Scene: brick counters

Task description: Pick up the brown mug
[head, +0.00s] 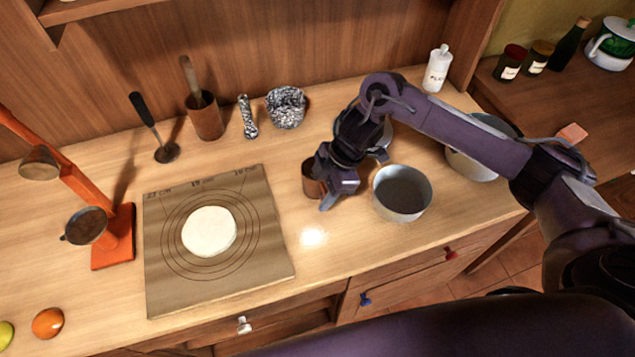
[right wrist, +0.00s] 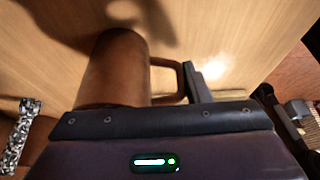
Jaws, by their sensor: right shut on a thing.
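The brown mug (head: 310,181) is at the middle of the light wood counter, partly hidden behind my right gripper. In the right wrist view the mug (right wrist: 113,65) shows its brown side, with its squared handle (right wrist: 181,80) pointing right. My right gripper (head: 327,198) is shut on the mug, on its handle side. One dark finger (right wrist: 197,82) shows just right of the handle; the other finger is hidden. I cannot tell whether the mug still touches the counter. My left gripper is not in view.
A metal pot (head: 402,193) stands close right of my gripper. A board with dough (head: 209,232) lies to the left. A brown container with a pestle (head: 205,117), a speckled mortar (head: 286,107) and a white bottle (head: 437,70) stand behind. Bare counter lies in front.

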